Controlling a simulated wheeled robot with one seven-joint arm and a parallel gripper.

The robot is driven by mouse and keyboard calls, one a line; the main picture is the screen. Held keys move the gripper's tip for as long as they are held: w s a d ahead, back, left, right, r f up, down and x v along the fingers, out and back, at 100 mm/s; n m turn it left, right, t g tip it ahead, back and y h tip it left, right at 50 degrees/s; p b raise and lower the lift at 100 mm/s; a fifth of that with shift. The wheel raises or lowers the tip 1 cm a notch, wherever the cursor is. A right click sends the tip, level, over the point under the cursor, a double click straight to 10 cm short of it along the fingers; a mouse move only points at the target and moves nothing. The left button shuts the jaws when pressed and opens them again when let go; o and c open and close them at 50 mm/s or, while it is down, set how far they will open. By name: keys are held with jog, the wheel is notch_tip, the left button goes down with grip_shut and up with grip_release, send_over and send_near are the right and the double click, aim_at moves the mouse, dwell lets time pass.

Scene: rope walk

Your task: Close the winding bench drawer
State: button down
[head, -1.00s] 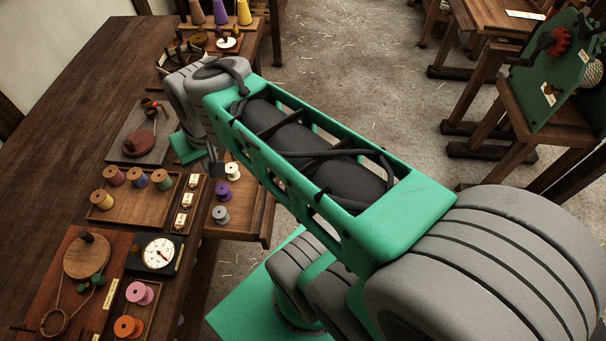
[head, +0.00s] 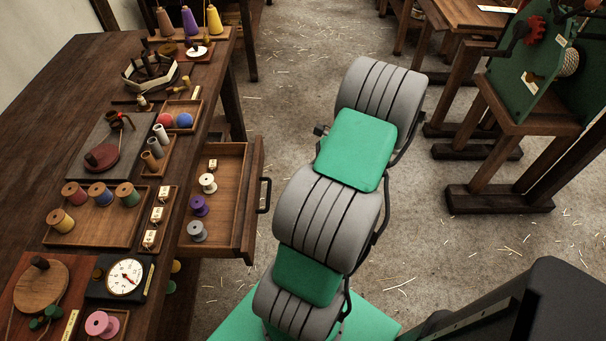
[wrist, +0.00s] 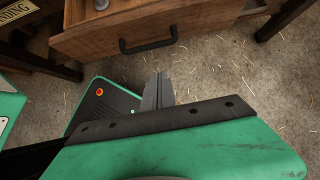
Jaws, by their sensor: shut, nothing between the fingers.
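The winding bench drawer (head: 238,195) stands pulled out from the right side of the bench (head: 85,75) in the head view. It holds a grey spool (head: 197,231), a purple spool (head: 199,205), a white spool (head: 208,183) and a small tag. Its dark handle (head: 265,195) is on the front panel. In the wrist view the drawer front (wrist: 165,33) and handle (wrist: 146,45) lie across the top. My gripper (wrist: 158,82) is shut and empty, below the handle in the picture and apparently apart from it. In the head view my arm hides the gripper.
Trays of spools (head: 100,215) and a dial (head: 127,277) lie on the bench top. A green machine on a wooden stand (head: 530,95) is at the right.

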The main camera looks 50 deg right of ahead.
jog(key=w+a+f, duration=0.4)
jog(key=w+f, duration=0.1)
jog(key=w, duration=0.1)
jog(key=shift+a+f, duration=0.2)
jog(key=shift+a, duration=0.2)
